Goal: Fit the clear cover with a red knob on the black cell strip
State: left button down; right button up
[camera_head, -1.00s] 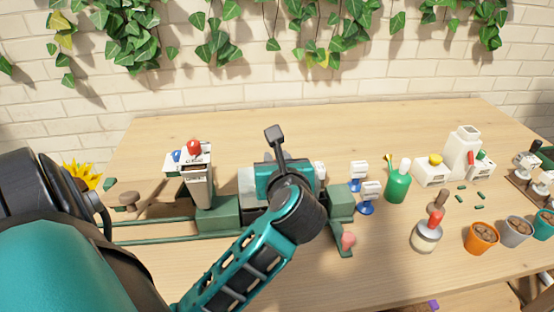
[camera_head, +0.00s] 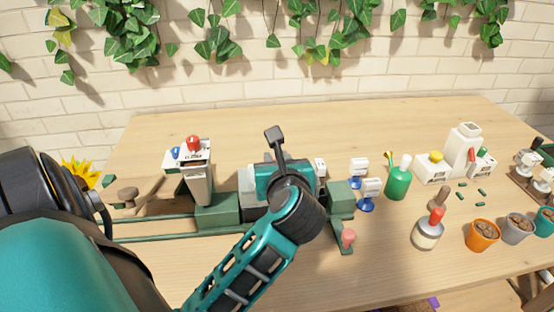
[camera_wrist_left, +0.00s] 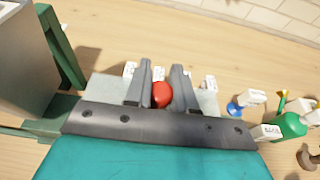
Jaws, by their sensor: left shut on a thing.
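My left gripper (camera_head: 277,182) is over the green bench fixture in the head view, its fingertips hidden behind the wrist. In the left wrist view, the left gripper (camera_wrist_left: 162,78) is shut on the red knob (camera_wrist_left: 161,95) of the clear cover. Pale, see-through cover (camera_wrist_left: 108,88) surface shows on both sides of the fingers; its near part is hidden by the gripper body. In the head view, a pale edge (camera_head: 247,186) shows left of the gripper. I cannot make out the black cell strip, nor whether the cover touches it. My right gripper is not in view.
A tall grey dispenser (camera_head: 197,182) stands close to the left on the green rail (camera_head: 150,240). Blue-based stamps (camera_head: 368,193), a green bottle (camera_head: 398,180) and a red-topped jar (camera_head: 428,233) stand to the right. Pots (camera_head: 482,236) are farther right.

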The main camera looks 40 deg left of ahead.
pick_arm(q)
jog(key=shift+f, duration=0.3)
dwell(0.4)
jog(key=shift+f+b, duration=0.45)
jog(key=shift+f, duration=0.1)
dwell(0.3)
jog(key=c, duration=0.9)
grip_release()
jog(key=shift+o, duration=0.6)
jog(key=o, duration=0.3)
